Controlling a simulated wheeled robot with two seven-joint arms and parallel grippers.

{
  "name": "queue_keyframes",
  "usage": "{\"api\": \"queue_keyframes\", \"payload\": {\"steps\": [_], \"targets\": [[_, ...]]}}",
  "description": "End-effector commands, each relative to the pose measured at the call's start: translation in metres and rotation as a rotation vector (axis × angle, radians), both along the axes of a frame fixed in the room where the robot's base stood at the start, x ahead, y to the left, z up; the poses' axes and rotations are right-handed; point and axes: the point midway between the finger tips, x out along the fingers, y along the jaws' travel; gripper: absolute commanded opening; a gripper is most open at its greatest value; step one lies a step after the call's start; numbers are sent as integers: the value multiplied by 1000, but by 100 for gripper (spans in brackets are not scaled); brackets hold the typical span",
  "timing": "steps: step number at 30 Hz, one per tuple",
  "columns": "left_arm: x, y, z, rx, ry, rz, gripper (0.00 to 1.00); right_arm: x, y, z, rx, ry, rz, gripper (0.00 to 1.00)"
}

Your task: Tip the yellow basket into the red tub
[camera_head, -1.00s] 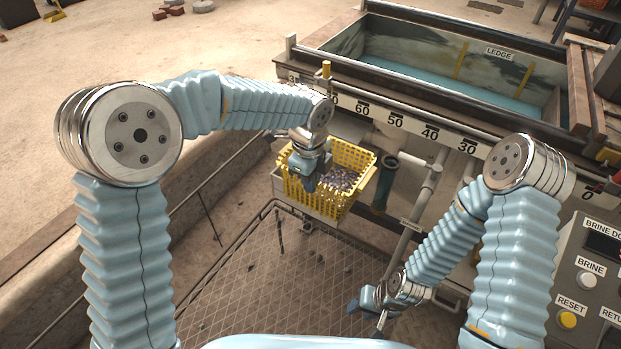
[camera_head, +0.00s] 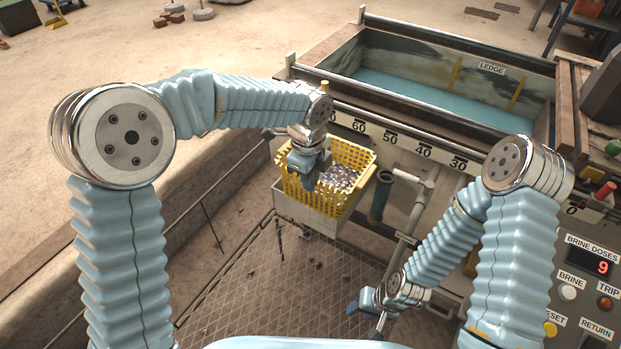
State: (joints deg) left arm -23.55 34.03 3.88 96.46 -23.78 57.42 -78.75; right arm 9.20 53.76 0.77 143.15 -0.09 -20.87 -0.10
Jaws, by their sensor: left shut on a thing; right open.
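The yellow basket (camera_head: 350,156) is an open lattice box with a heap of small grey pieces (camera_head: 338,177) in it. It sits upright over a pale box-like support (camera_head: 306,214) in front of the tank. My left gripper (camera_head: 305,180) is at the basket's left side and is shut on it; its fingertips are partly hidden. My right gripper (camera_head: 366,315) is open and empty, low over the mesh floor, right of and below the basket. I see no red tub in this view.
A long tank (camera_head: 430,93) of blue-green liquid with a numbered scale stands behind the basket. Pipes (camera_head: 413,200) run below it. A control panel (camera_head: 590,285) reading 9 is at right, with a red-topped item (camera_head: 603,192) above. Mesh floor (camera_head: 270,290) lies open in front.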

Motion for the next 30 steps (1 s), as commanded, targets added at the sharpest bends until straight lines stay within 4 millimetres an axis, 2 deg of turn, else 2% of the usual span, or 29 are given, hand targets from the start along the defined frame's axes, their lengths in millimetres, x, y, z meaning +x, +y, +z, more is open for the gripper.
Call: {"api": "queue_keyframes", "payload": {"steps": [12,30], "targets": [[1,0,28,-2,-3,0,0,0,0,16,0,0,0,43],[0,0,68,-1,-3,-1,0,0,0,13,0,0,0,43]]}}
